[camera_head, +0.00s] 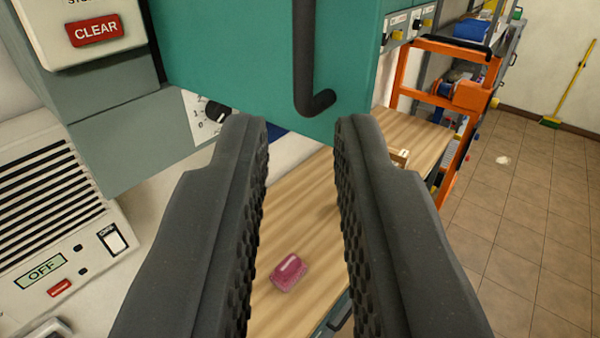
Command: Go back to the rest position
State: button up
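My gripper (300,135) is open, with its two black ridged fingers apart and nothing between them. It is above a wooden worktop (318,215). The fingertips appear close in front of a teal cabinet door (240,60) with a black bar handle (304,60); I cannot tell whether they touch it. A small pink block (290,273) lies on the worktop below, seen between the fingers.
On the left are a panel with a red CLEAR label (96,30), a rotary knob (217,111) and a vented unit with an OFF label (40,271). An orange frame (400,80) stands at the right. Tiled floor (530,210) is mostly clear; a yellow broom (568,85) leans at the wall.

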dwell(0.3)
jog(key=w+d+r+m+b, duration=0.1)
jog(key=w+d+r, duration=0.1)
jog(key=w+d, duration=0.6)
jog(key=w+d+r+m, duration=0.1)
jog(key=w+d+r, duration=0.3)
jog(key=d, duration=0.9)
jog(key=w+d+f+n+g+h+b, duration=0.1)
jog(key=w+d+f+g, duration=0.1)
jog(key=w+d+f, duration=1.1)
jog(key=w+d, duration=0.2)
jog(key=d, duration=0.2)
jog(key=shift+w+f+g+b, duration=0.25)
jog(key=shift+f+g+b, duration=0.05)
jog(key=shift+s, duration=0.1)
